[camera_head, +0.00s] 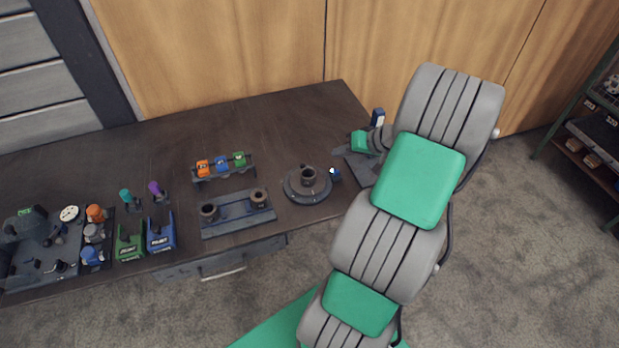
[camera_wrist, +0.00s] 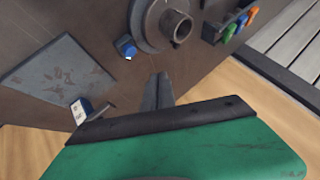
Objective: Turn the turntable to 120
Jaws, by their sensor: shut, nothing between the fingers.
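The turntable (camera_head: 307,191) is a round grey disc on the dark bench, with an upright pipe stub (camera_head: 308,176) on it. A small blue piece (camera_head: 334,173) sits at its right rim. In the wrist view the turntable (camera_wrist: 146,30) is at the top, with the blue piece (camera_wrist: 126,46) at its left. I cannot read any angle marks. My gripper (camera_head: 337,151) is shut and empty, to the upper right of the turntable and apart from it. In the wrist view its fingers (camera_wrist: 158,82) point towards the turntable.
A flat worn plate (camera_wrist: 55,75) and a blue-and-white block (camera_wrist: 80,109) lie near my gripper. A rack of orange, blue and green pieces (camera_head: 221,168) and a two-socket fixture (camera_head: 237,216) stand left of the turntable. More tools fill the bench's left end.

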